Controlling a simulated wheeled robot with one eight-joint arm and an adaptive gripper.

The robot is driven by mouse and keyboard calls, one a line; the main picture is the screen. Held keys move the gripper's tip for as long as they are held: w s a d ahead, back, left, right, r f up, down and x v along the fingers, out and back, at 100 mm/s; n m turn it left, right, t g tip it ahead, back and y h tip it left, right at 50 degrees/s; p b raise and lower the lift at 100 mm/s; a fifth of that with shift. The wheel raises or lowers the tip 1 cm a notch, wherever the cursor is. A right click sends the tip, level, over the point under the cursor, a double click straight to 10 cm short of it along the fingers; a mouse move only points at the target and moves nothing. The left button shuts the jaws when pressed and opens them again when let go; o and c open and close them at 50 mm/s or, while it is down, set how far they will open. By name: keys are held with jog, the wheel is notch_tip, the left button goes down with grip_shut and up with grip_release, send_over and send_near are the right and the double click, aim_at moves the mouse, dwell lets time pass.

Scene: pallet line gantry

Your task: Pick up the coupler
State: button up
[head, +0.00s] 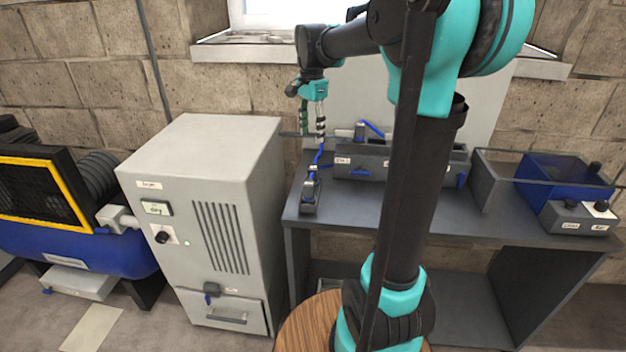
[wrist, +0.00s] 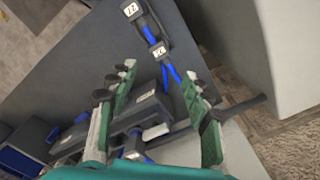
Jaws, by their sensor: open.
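My gripper (head: 311,133) is open and points down above the left end of the grey bench, by a blue hose. In the wrist view its green fingers (wrist: 160,87) stand apart, with blue hose (wrist: 170,74) visible between or beyond them. No part is clearly marked as the coupler. Candidates are a small grey block with a white label (wrist: 158,50) joined by blue hose to another labelled block (wrist: 132,10), and a pale metal fitting (wrist: 155,131) with blue ends near the fingers. I cannot tell whether a finger touches anything.
A long grey manifold box (head: 362,170) lies along the bench's back, partly hidden by my arm. A grey bar (head: 290,134) sticks out beside my gripper. A grey cabinet (head: 200,160) stands close left. A blue-and-grey bin (head: 545,180) is at right. The bench's front middle (head: 345,208) is clear.

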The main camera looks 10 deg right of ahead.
aim_at(313, 167)
notch_tip(313, 167, down, 14)
jog(key=shift+d+r, duration=0.1)
jog(key=shift+r, duration=0.05)
dwell(0.4)
grip_shut()
